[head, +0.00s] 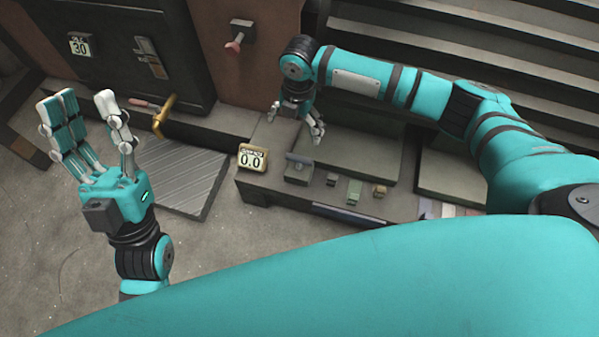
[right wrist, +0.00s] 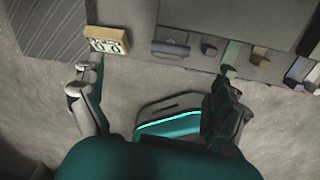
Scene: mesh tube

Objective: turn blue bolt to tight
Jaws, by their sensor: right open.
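No bolt that I can clearly call blue shows in either view. A grey block with a small raised part (head: 298,169) sits on the low bench, and it also shows in the right wrist view (right wrist: 170,48); I cannot tell whether the bolt is there. A yellow-framed display reading 0.0 (head: 252,158) stands beside it, and it shows in the right wrist view (right wrist: 106,40). My right gripper (head: 295,123) is open and empty, pointing down above the back of the bench. My left gripper (head: 86,108) is open and empty, fingers up, at the left, away from the bench.
A dark block (head: 331,180), a green block (head: 354,190) and a brass-coloured piece (head: 380,191) line the bench front. A ribbed plate (head: 175,180) lies on the floor left of it. A dark cabinet with a "30" sign (head: 79,45) stands behind. The floor in front is clear.

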